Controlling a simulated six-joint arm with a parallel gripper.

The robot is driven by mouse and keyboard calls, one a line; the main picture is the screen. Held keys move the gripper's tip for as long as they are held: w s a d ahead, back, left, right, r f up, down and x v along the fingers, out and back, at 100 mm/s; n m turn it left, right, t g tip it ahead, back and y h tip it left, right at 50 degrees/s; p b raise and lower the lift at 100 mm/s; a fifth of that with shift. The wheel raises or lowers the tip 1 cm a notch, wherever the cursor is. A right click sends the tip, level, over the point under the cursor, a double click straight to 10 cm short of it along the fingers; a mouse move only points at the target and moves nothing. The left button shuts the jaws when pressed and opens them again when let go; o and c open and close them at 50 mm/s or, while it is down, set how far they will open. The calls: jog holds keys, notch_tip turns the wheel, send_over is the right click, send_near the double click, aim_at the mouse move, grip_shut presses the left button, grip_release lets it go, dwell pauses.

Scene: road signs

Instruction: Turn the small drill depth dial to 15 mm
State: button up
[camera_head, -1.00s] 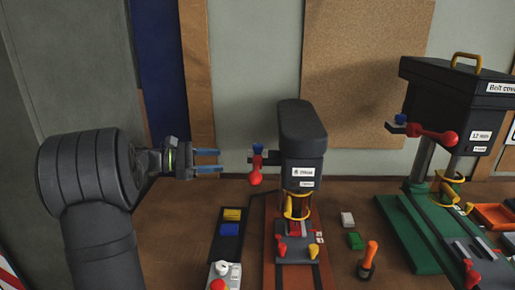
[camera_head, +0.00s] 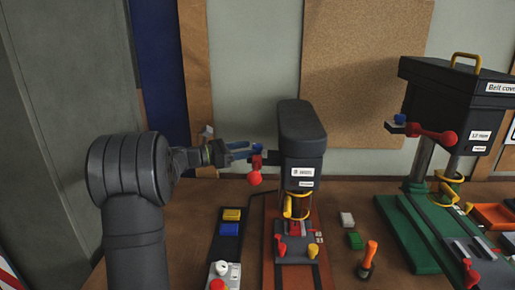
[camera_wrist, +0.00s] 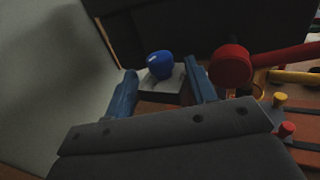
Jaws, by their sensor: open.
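The small drill (camera_head: 302,140) stands at the middle of the bench, with a dark head and a red base. Its blue depth dial (camera_wrist: 160,65) sits on a light plate at the left side of the head. In the head view the dial (camera_head: 257,149) is partly hidden by my fingers. My gripper (camera_head: 250,151) is open at the dial. In the wrist view the blue fingers (camera_wrist: 160,85) are on either side of the dial's line, with the dial just beyond their tips. Its scale cannot be read. The red-knobbed lever (camera_wrist: 231,66) is close to the right finger.
A larger drill (camera_head: 450,110) on a green base stands at the right. A switch panel (camera_head: 225,250) lies left of the small drill. An orange-handled tool (camera_head: 369,257) and small white and green blocks lie right of it. The wall is behind.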

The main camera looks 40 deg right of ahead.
aim_at(258, 145)
jog(key=shift+x, duration=2.25)
jog(key=shift+c, duration=0.2)
jog(key=c, duration=0.9)
jog(key=shift+g, duration=0.3)
jog(key=m+g+y, duration=0.2)
jog(key=m+g, duration=0.1)
jog(key=g, duration=0.1)
jog(key=shift+w+f+m+y, duration=0.1)
jog(key=shift+m+y, duration=0.2)
jog(key=shift+y, duration=0.1)
jog(key=shift+m+g+y, duration=1.8)
jog(key=shift+g+y, duration=0.1)
jog(key=shift+y, duration=0.5)
